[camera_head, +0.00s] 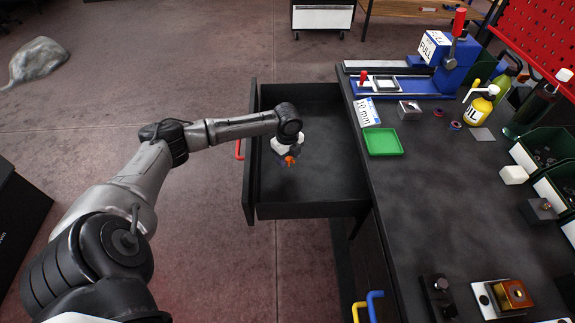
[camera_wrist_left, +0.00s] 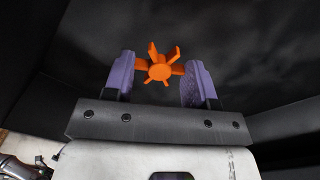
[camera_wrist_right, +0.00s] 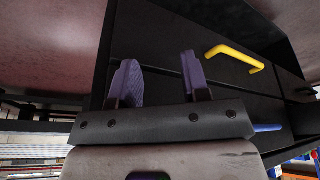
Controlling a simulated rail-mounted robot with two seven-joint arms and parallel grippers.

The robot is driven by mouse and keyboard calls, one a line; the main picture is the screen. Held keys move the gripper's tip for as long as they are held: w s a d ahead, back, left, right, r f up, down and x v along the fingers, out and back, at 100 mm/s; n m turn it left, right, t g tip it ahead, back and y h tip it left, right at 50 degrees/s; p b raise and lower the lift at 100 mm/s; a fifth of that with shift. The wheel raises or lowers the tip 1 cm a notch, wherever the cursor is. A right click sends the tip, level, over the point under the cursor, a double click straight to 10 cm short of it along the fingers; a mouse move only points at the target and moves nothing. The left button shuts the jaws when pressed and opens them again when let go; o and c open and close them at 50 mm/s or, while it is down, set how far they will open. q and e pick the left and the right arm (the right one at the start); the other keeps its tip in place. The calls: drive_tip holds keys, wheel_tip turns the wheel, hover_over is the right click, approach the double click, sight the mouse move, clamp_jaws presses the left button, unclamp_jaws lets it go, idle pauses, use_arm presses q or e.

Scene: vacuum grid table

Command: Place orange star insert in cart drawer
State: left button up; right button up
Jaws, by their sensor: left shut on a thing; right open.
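The orange star insert (camera_head: 290,160) is in my left gripper (camera_head: 289,157), inside the outline of the open cart drawer (camera_head: 325,190). In the left wrist view the orange star insert (camera_wrist_left: 160,70) sits between the two purple fingers of the left gripper (camera_wrist_left: 160,77), which are shut on it. The dark drawer floor lies beyond it; I cannot tell whether the insert touches it. My right gripper (camera_wrist_right: 158,82) is open and empty in the right wrist view, facing dark drawer fronts. It does not show in the head view.
The drawer's red handle (camera_head: 239,149) is on its left front. The dark worktop (camera_head: 440,200) to the right holds a green tray (camera_head: 383,141), a blue vise (camera_head: 450,60) and bottles. A yellow handle (camera_wrist_right: 235,58) and a blue handle (camera_wrist_right: 268,127) show in the right wrist view.

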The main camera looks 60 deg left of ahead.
sight(287, 169)
use_arm(q)
wheel_tip(287, 169, down, 4)
drive_tip(key=shift+f+b, duration=0.1)
drive_tip(key=shift+b, duration=0.85)
drive_tip(key=o, duration=1)
drive_tip(key=shift+f, duration=0.1)
drive_tip(key=shift+c, duration=0.2)
wheel_tip(287, 169, up, 12)
drive_tip(key=p, duration=0.4)
drive_tip(key=shift+r, duration=0.2)
